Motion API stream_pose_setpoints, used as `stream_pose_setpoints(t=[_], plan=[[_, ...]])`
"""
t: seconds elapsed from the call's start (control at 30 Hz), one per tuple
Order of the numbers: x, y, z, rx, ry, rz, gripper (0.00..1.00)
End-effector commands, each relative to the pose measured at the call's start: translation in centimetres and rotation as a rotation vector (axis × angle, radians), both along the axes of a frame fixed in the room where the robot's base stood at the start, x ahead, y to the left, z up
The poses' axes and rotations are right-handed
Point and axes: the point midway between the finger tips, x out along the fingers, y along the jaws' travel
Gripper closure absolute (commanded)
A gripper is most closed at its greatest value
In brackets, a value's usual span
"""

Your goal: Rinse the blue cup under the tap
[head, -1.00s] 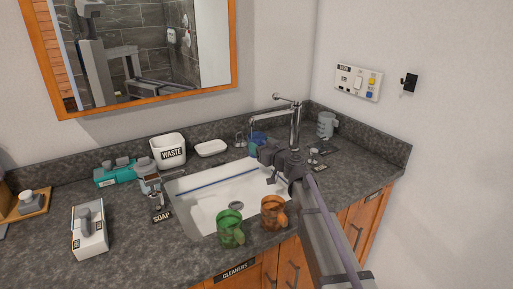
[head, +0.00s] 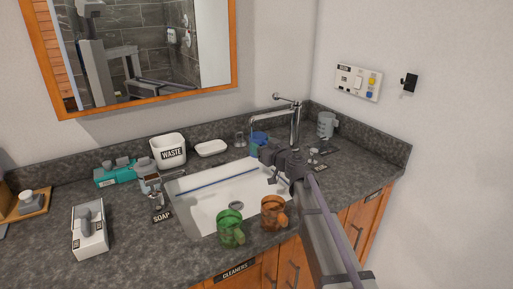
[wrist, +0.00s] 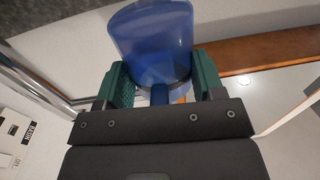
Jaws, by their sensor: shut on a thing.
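My gripper (head: 256,148) is shut on the blue cup (head: 260,137), as the wrist view (wrist: 155,42) also shows, with a green finger on each side of it. The cup is held up at the back right of the sink (head: 222,206), close to the spout of the chrome tap (head: 295,125). The spout's end overlaps the cup's left side in the head view; I cannot tell whether the cup is directly under it. No water stream can be made out. The cup's lower part is partly hidden by my gripper.
A green mug (head: 230,229) and an orange mug (head: 273,212) stand at the sink's front edge. A soap dispenser (head: 150,182), waste bin (head: 168,151) and white dish (head: 211,147) stand left and behind. A grey mug (head: 325,124) is right of the tap.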

Motion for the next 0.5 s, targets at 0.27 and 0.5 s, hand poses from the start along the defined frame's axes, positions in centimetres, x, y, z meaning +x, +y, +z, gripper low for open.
stream_pose_setpoints(t=[0.27, 0.5], plan=[[-0.9, -0.1, 0.0, 0.000, 0.000, 0.000, 0.68], [-3.3, -0.5, 0.0, 0.000, 0.000, -0.001, 0.68]])
